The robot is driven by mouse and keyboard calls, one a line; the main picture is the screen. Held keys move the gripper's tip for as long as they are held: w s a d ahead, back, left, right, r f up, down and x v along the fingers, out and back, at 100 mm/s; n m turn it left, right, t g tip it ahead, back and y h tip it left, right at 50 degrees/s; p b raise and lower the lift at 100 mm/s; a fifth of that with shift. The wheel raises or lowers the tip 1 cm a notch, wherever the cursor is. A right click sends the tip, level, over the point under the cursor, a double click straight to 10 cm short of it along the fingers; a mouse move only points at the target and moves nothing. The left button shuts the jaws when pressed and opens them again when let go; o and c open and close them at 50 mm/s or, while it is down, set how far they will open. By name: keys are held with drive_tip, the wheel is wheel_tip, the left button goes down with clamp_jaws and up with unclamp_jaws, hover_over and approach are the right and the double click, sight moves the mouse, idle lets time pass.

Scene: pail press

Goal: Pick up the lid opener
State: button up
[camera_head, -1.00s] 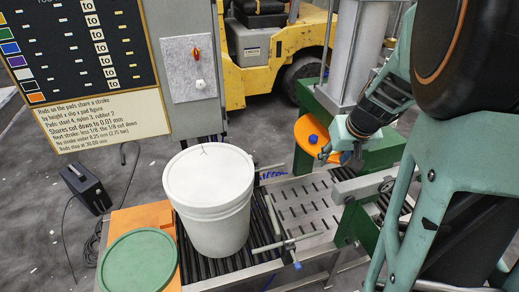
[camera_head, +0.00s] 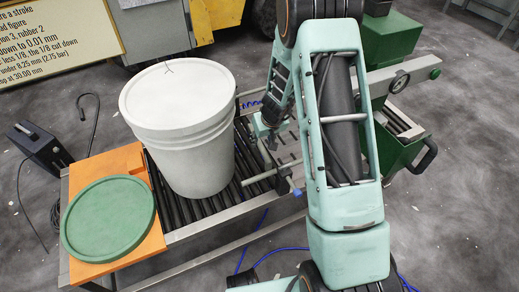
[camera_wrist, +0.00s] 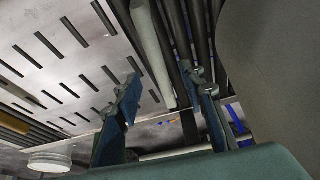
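I cannot make out a lid opener in either view. A white pail (camera_head: 188,140) with a white lid (camera_head: 178,98) on it stands upright on the roller conveyor. A green round lid (camera_head: 108,217) lies flat on an orange board (camera_head: 147,244) left of the pail. My gripper (camera_head: 270,143) is right of the pail over the conveyor, partly hidden by my arm.
The roller conveyor (camera_head: 226,212) has a side rail with a blue-tipped rod (camera_head: 297,191). A green press frame (camera_head: 390,40) stands behind my arm at right. A black box (camera_head: 40,150) with a cord is on the floor at left. A slotted metal plate (camera_wrist: 60,60) fills the wrist view's left.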

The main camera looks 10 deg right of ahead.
sight(261, 144)
drive_tip(key=b+x, duration=0.2)
drive_tip(key=x, duration=0.7)
drive_tip(key=shift+w+d, duration=0.15)
drive_tip(key=shift+w, duration=0.05)
drive_tip(key=shift+r, duration=0.1)
clamp_jaws()
